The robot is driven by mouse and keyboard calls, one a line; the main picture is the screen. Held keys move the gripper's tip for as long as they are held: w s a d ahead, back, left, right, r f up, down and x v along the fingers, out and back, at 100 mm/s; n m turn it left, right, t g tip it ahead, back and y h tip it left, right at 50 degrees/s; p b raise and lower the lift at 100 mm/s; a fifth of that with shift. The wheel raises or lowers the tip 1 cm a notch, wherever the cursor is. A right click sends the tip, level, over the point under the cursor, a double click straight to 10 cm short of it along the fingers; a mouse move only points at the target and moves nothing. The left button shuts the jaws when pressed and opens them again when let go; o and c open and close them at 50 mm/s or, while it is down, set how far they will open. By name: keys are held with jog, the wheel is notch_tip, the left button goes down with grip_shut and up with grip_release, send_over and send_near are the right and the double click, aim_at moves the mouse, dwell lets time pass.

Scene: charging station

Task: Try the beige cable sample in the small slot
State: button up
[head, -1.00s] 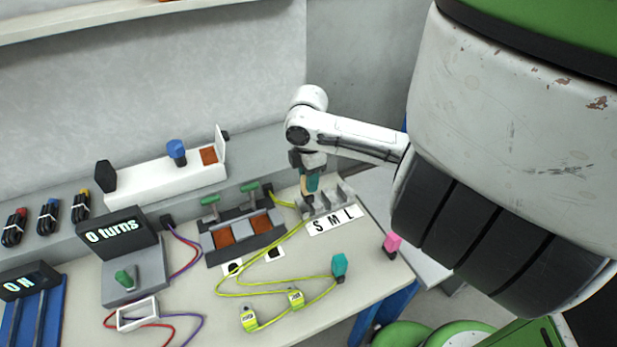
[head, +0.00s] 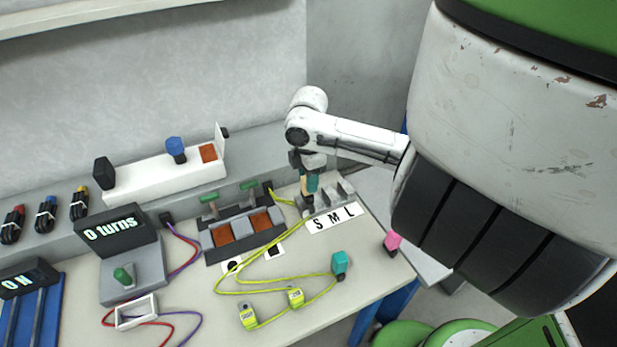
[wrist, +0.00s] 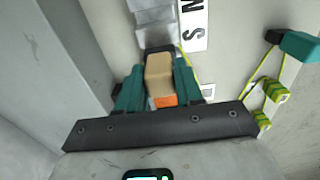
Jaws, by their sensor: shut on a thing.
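My gripper (head: 309,185) is over the left end of the grey slot block (head: 340,193), by the S of the white S M L label (head: 333,218). Its teal fingers are shut on the beige cable sample (wrist: 159,74), which has an orange patch near my palm. In the wrist view the sample's far end meets a dark part at the near end of the slot block (wrist: 156,16), beside the S. I cannot tell how far it sits in the small slot. The fingers hide the sample's sides.
A yellow-green cable (head: 262,292) with a teal plug (head: 340,263) lies on the table in front. A pink-topped piece (head: 392,242) stands near the right edge. A lever unit (head: 240,232) is close left of the slot block. A white box (head: 165,183) stands behind.

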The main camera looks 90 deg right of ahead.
jog(key=shift+f, duration=0.35)
jog(key=shift+r, duration=0.2)
jog(key=shift+r+p, duration=0.4)
jog(key=shift+r, duration=0.1)
jog(key=shift+f+b, duration=0.4)
jog(key=shift+f, duration=0.3)
dwell(1.5)
jog(key=o, duration=1.2)
jog(key=shift+r, duration=0.1)
notch_tip(320, 180, up, 11)
jog(key=shift+f, duration=0.15)
